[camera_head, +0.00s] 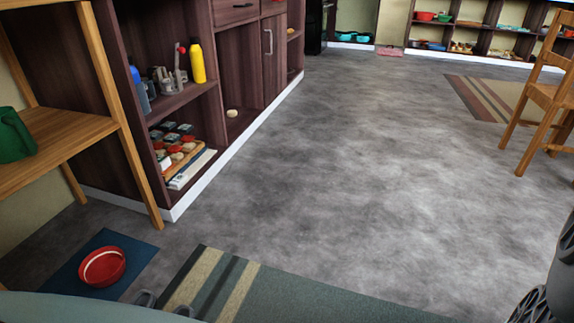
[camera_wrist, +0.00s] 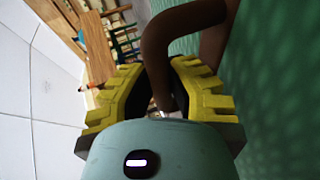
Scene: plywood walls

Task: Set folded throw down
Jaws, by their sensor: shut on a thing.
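My gripper (camera_wrist: 163,92), with yellow ridged fingers, shows in the wrist view. It is shut on a brown curved thing (camera_wrist: 157,48), which rises from between the fingers and bends to the right at the top. Much of this thing is hidden by the fingers and the picture edge, so I cannot tell whether it is the folded throw. A green textured surface (camera_wrist: 275,80) fills the right of the wrist view; its distance from the gripper is unclear. My gripper does not show clearly in the head view.
A dark wood cabinet (camera_head: 238,75) and a wooden rack (camera_head: 65,130) stand at the left. A wooden chair (camera_head: 545,95) stands right. The middle floor (camera_head: 340,160) is clear.

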